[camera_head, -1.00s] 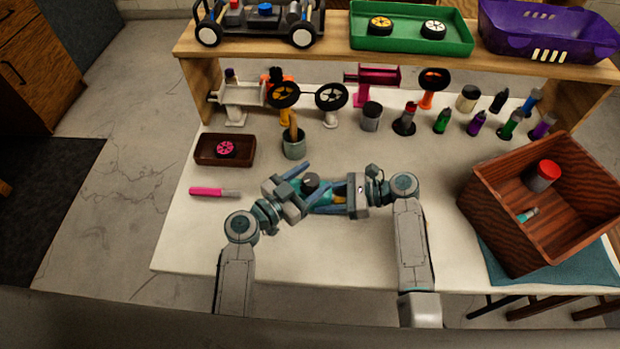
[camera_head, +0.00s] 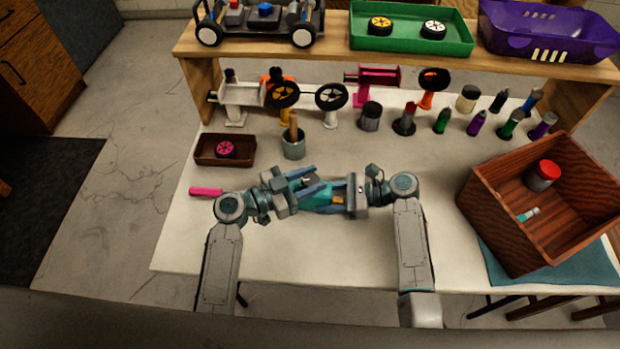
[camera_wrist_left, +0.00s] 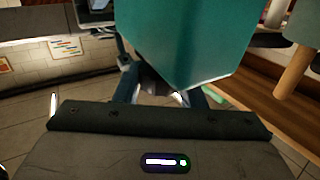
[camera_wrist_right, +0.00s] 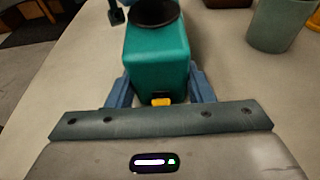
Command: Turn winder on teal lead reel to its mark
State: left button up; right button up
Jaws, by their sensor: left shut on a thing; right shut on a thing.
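The teal lead reel (camera_head: 322,194) is held above the front middle of the table, between my two grippers. In the right wrist view it is a teal box (camera_wrist_right: 157,62) with a dark round top (camera_wrist_right: 154,13) and a small yellow part (camera_wrist_right: 161,101) near my fingers. My right gripper (camera_head: 336,196) is shut on the reel's body from the right. My left gripper (camera_head: 304,183) is shut at the reel's dark winder from the left; its fingers mostly hide the winder. In the left wrist view the teal body (camera_wrist_left: 190,40) fills the top middle. I cannot make out the mark.
A wooden crate (camera_head: 490,222) stands at the right. Several stands and bottles line the back. The front table is clear.

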pick_arm(q)
jog(key=shift+w+m+g+h, duration=0.1)
jog(key=shift+m+g+h, duration=0.5)
jog(key=shift+g, duration=0.45)
jog(key=shift+m+g+h, duration=0.4)
jog(key=shift+m+g, duration=0.4)
jog(key=shift+g, duration=0.55)
jog(key=o, duration=1)
jog(key=v, duration=1.2)
